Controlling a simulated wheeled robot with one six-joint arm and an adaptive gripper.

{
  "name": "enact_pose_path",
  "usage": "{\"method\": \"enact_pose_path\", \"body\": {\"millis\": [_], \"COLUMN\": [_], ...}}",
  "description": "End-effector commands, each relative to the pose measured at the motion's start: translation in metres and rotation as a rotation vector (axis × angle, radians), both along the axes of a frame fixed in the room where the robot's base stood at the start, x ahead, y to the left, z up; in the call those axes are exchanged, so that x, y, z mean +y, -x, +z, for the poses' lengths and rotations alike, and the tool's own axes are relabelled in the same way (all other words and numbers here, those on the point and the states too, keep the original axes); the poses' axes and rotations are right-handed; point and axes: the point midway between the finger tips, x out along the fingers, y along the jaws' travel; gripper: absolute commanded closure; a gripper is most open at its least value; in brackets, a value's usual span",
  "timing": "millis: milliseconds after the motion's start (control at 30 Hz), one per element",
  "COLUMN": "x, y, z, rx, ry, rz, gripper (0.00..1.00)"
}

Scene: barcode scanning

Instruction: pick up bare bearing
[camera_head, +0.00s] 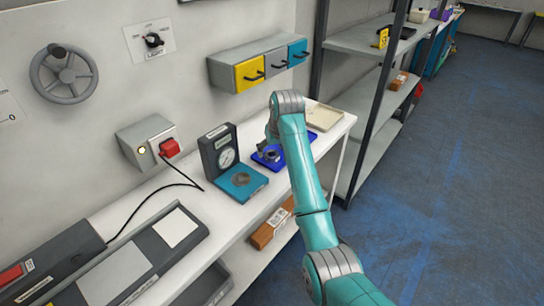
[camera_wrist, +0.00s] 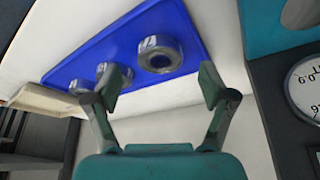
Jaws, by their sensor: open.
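Several metal rings that look like bearings lie on a blue tray (camera_wrist: 190,18). The largest in the wrist view is a shiny ring bearing (camera_wrist: 160,55) with a dark hole. Two smaller-looking ones (camera_wrist: 108,70) (camera_wrist: 80,87) sit to its left, partly behind my left finger. I cannot tell which one is the bare bearing. My gripper (camera_wrist: 163,82) is open and empty, its fingers spread below the largest ring, apart from it. In the head view the blue tray (camera_head: 279,163) is partly covered by my arm, with one ring (camera_head: 271,155) visible.
A dial gauge (camera_head: 227,157) with a teal plate (camera_head: 233,191) carrying a round grey piece (camera_head: 242,178) stands left of the tray. A beige tray (camera_head: 323,116) is to the right. Drawers (camera_head: 262,62) hang above; a shelf rack (camera_head: 360,42) stands at right.

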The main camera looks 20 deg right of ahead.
Motion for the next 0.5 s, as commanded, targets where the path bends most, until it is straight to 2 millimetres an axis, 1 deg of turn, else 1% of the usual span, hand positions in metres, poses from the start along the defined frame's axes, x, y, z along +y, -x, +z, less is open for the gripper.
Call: {"method": "enact_pose_path", "body": {"millis": [33, 100, 200, 467, 500], "x": [0.001, 0.001, 0.001, 0.001, 0.001], "y": [-0.002, -0.006, -0.008, -0.009, -0.009], "z": [-0.007, -0.014, -0.021, -0.022, -0.022], "rx": [0.003, 0.001, 0.001, -0.001, -0.001], "ry": [0.000, 0.000, 0.000, 0.000, 0.000], "rz": [0.000, 0.000, 0.000, 0.000, 0.000], "gripper": [0.18, 0.18, 0.18, 0.18, 0.28]}}
